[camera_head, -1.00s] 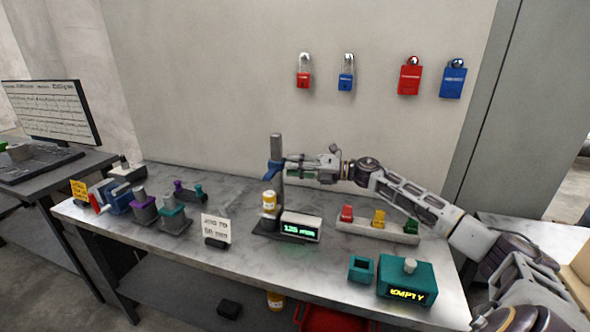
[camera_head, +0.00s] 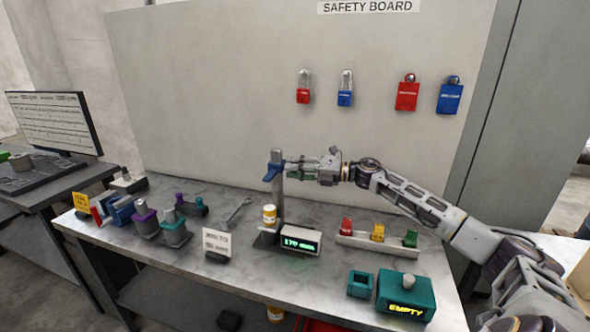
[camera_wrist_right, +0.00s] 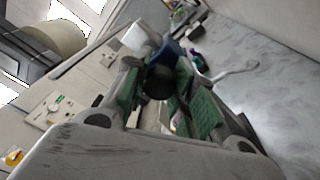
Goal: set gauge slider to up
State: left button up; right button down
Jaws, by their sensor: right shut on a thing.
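My right gripper (camera_head: 290,163) reaches in from the right at the slider's height and is shut on the slider. In the right wrist view, the green-padded fingers (camera_wrist_right: 160,78) close around a dark round part, with blue (camera_wrist_right: 170,50) just beyond. My left gripper is not in view.
A note card (camera_head: 216,242) stands left of the gauge. A rack with red, yellow and green pieces (camera_head: 378,244) stands to the right, under my forearm. A teal "EMPTY" box (camera_head: 406,296) is at the front right. Padlocks and tags hang on the wall behind.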

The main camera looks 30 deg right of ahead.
jog(key=c, duration=1.2)
grip_release()
jog(key=shift+d+r, duration=0.1)
jog(key=shift+r, duration=0.3)
jog(key=shift+c, duration=0.2)
jog(key=shift+o, duration=0.6)
jog(key=shift+f, duration=0.15)
jog(key=shift+s+d+f, duration=0.1)
jog(key=shift+s+d, duration=0.05)
jog(key=v, duration=1.1)
jog(key=shift+s, duration=0.2)
jog(key=shift+d, duration=0.15)
